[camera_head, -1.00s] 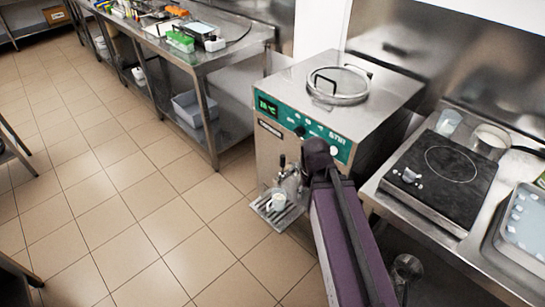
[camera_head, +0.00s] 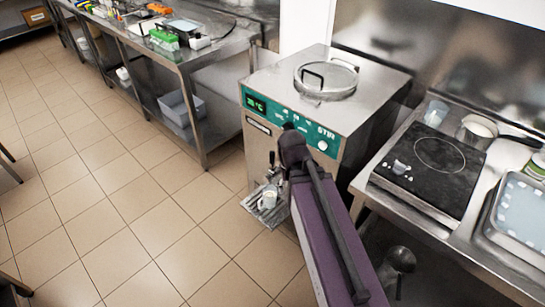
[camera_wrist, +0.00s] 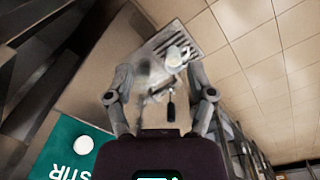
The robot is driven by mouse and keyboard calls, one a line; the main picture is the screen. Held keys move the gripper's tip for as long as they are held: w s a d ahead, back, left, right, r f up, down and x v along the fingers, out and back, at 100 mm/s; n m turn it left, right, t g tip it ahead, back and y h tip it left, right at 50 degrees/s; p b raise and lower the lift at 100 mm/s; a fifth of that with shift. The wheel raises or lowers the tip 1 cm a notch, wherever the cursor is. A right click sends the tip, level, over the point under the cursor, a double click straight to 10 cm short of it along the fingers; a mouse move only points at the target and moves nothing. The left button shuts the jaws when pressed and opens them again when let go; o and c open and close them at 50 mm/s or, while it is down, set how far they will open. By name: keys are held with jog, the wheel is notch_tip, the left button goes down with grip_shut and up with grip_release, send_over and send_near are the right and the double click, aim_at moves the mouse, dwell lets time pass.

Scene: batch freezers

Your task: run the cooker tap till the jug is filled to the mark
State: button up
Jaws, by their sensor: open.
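The cooker (camera_head: 330,113) is a steel box with a green control panel and a round lid on top. Its tap has a black lever (camera_head: 271,158) low on the front; the lever also shows in the wrist view (camera_wrist: 171,106). The pale jug (camera_head: 269,200) stands below the tap on a slotted drip tray (camera_head: 253,205). The wrist view also shows the jug (camera_wrist: 177,56). My gripper (camera_wrist: 160,72) is open, its fingers apart on either side of the tap area, with the lever between them. I cannot tell whether it touches the lever. The jug's mark and fill level are too small to read.
A counter with an induction hob (camera_head: 428,172), a pan (camera_head: 478,127) and a blue tray (camera_head: 522,215) stands right of the cooker. A steel table (camera_head: 190,57) with several items is at the upper left. The tiled floor in front is clear.

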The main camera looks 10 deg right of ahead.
jog(key=w+f+m+h+b, duration=0.3)
jog(key=w+f+h+b, duration=0.1)
jog(key=w+f+b, duration=0.4)
jog(key=m+t+h+b, duration=0.6)
jog(key=m+h+b, duration=0.5)
jog(key=b, duration=1.3)
send_near(272, 155)
jog(key=a+f+h, duration=0.1)
jog(key=a+f, duration=0.1)
jog(key=a, duration=0.1)
jog(key=shift+s+a+f+n, duration=0.15)
jog(key=shift+a+f+n, duration=0.05)
jog(key=shift+a+n, duration=0.1)
jog(key=shift+d, duration=0.1)
jog(key=x, duration=1.3)
jog(key=shift+w+d+r, duration=0.25)
jog(key=shift+w+d, duration=0.05)
grip_shut()
